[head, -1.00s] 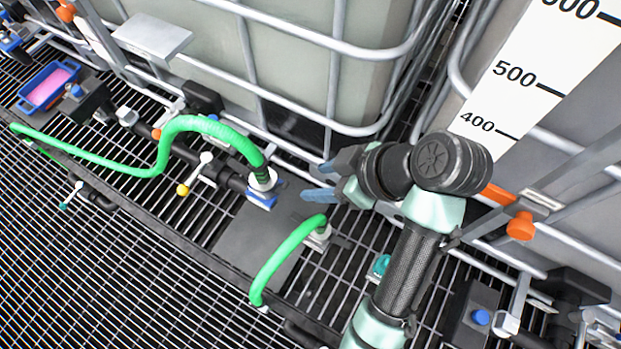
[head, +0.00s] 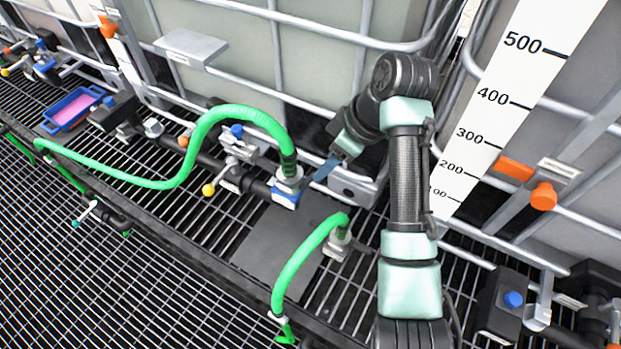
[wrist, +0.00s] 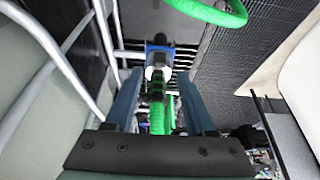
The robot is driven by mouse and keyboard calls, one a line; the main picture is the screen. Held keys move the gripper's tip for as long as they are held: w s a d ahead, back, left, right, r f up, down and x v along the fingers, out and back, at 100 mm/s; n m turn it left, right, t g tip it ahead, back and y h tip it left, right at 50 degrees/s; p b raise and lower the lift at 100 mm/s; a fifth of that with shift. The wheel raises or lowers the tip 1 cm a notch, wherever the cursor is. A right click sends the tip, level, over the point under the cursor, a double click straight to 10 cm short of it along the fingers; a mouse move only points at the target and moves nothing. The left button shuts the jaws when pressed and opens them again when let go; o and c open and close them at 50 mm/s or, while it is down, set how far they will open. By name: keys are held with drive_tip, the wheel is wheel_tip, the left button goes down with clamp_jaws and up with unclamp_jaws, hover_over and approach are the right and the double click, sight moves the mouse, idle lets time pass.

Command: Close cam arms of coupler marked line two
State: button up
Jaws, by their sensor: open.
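A green hose (head: 232,112) ends in a grey-white coupler (head: 290,182) with a blue body (head: 285,197) on the black pipe. A second green hose (head: 300,258) ends at a grey coupler (head: 338,240) by the dark plate. I can read no line marking on either, and cam arms are too small to make out. My gripper (head: 325,170) is just right of the blue-bodied coupler, with blue-grey fingers apart. In the wrist view my gripper (wrist: 158,95) is open, and the blue body (wrist: 158,44) and white collar (wrist: 154,74) show between and beyond its fingers.
Caged totes stand behind, with a grey rail (head: 300,103) close to my arm. A yellow-ended valve handle (head: 208,189) is left of the coupler. A blue tray with pink liquid (head: 50,128) is far left. The dark plate (head: 262,246) has bare room.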

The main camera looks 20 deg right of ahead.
sight(309, 180)
drive_tip(key=p+x, duration=0.1)
drive_tip(key=x, duration=0.7)
drive_tip(key=shift+a, duration=0.1)
drive_tip(key=shift+c, duration=0.2)
clamp_jaws()
